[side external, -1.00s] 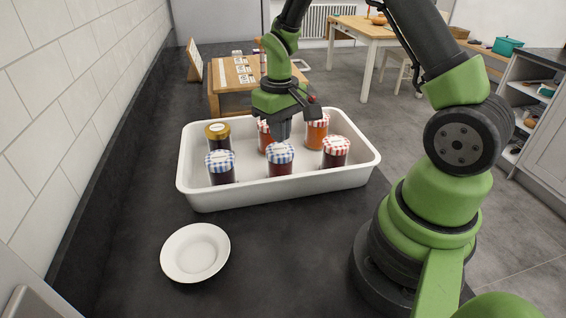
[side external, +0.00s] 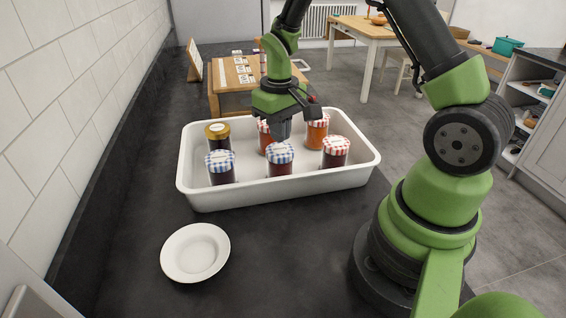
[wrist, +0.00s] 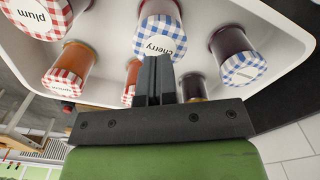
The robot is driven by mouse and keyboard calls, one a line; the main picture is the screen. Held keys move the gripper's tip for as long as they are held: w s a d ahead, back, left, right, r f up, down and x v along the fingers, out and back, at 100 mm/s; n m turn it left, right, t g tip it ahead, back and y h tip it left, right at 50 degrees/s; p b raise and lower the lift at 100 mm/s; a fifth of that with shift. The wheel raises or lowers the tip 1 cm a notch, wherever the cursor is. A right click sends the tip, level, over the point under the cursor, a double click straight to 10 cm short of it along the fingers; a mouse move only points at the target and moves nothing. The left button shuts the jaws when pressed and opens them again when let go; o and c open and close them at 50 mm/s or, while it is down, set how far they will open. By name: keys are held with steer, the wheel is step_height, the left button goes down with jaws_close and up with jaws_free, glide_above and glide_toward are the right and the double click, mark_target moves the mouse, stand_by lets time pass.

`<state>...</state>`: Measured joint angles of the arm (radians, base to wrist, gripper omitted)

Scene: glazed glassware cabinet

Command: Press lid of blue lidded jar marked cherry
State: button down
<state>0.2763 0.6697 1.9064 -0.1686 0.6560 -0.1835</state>
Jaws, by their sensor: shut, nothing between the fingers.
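The blue lidded jar marked cherry (side external: 280,167) stands upright in the white tray, at its front middle. It has a blue-and-white checked lid and dark red contents. In the wrist view the cherry jar's lid (wrist: 160,36) shows its printed label. My gripper (side external: 281,138) is shut and empty, pointing down at this lid. In the wrist view the closed fingers (wrist: 154,62) overlap the lid's edge near the label. I cannot tell whether the fingertips touch the lid.
The white tray (side external: 205,196) also holds another blue-lidded jar (side external: 220,168), a gold-lidded jar (side external: 217,133) and several red-lidded jars, one marked plum (wrist: 38,14). A white plate (side external: 195,252) lies on the dark counter in front. A wooden board (side external: 240,75) is behind the tray.

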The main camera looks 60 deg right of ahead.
steer(key=shift+f, duration=1.2)
stand_by(0.5)
steer(key=shift+r, duration=0.15)
stand_by(0.3)
step_height(320, 180, up, 8)
stand_by(0.6)
stand_by(1.2)
